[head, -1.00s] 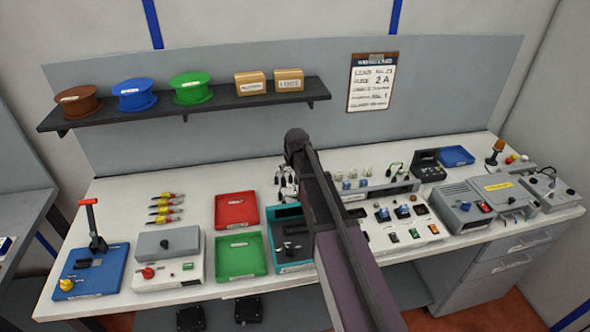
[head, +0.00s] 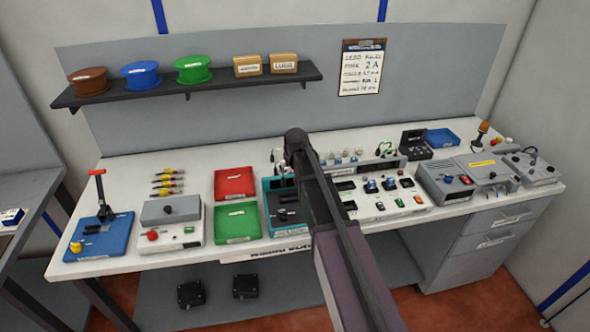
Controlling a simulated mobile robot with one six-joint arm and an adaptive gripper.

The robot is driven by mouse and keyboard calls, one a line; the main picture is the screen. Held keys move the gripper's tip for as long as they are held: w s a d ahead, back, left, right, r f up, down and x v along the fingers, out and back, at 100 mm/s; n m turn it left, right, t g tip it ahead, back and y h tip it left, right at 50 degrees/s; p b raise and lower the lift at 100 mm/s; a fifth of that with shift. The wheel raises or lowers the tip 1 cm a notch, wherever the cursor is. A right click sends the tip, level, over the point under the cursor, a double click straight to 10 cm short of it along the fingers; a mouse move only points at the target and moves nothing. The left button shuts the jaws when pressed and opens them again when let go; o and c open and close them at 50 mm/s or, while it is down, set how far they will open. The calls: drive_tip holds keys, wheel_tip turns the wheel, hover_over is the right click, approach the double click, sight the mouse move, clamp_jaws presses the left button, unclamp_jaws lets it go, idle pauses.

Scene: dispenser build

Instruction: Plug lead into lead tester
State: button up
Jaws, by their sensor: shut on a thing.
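My gripper (head: 282,166) hangs at the end of my dark arm, above the back of the teal unit (head: 270,226) at mid-bench. It is small and partly hidden by my arm. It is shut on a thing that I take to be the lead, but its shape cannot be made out. I cannot tell for sure which unit is the lead tester. A white panel with blue knobs and coloured switches (head: 391,203) stands just right of my arm. Grey boxed units (head: 446,181) stand further right.
A red tray (head: 234,182) and a green tray (head: 237,223) lie left of the teal unit. A grey-topped box (head: 170,208) and a blue base with a red-handled lever (head: 98,238) stand further left. A shelf (head: 190,92) with spools and boxes overhangs the back.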

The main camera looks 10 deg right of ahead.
drive_tip(key=shift+s+f, duration=0.15)
drive_tip(key=shift+f, duration=0.1)
idle(0.3)
drive_tip(key=shift+f, duration=0.1)
drive_tip(key=shift+f+b, duration=2.15)
drive_tip(key=shift+b, duration=0.2)
drive_tip(key=shift+f+b, duration=1)
idle(1.9)
drive_tip(key=o, duration=1.1)
drive_tip(key=shift+r, duration=0.1)
